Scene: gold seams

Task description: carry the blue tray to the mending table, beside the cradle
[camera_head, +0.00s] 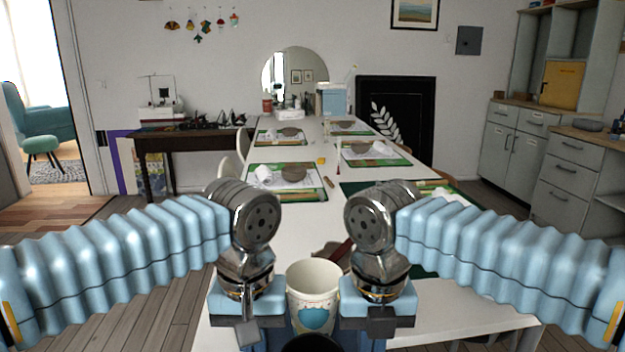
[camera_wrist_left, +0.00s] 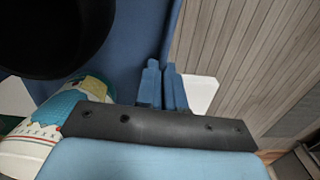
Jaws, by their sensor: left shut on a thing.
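The blue tray (camera_wrist_left: 135,28) is in front of me, low in the head view, mostly hidden by my grippers and its load. A white paper cup with a blue patch (camera_head: 313,296) stands on it, and a dark round vessel (camera_head: 311,343) is nearer me; both also show in the left wrist view. My left gripper (camera_head: 247,325) is shut on the tray's left edge; its blue fingers (camera_wrist_left: 163,88) show at that edge in the wrist view. My right gripper (camera_head: 378,322) is at the tray's right side; its fingertips are not clear. I cannot make out a cradle.
A long white table (camera_head: 290,232) lies ahead, with green mats (camera_head: 318,194) holding papers and bowls. White chairs (camera_head: 229,167) stand at its left. A dark side table (camera_head: 170,139) is at the back left, grey cabinets (camera_head: 567,170) at the right. Open wood floor (camera_head: 135,240) lies left.

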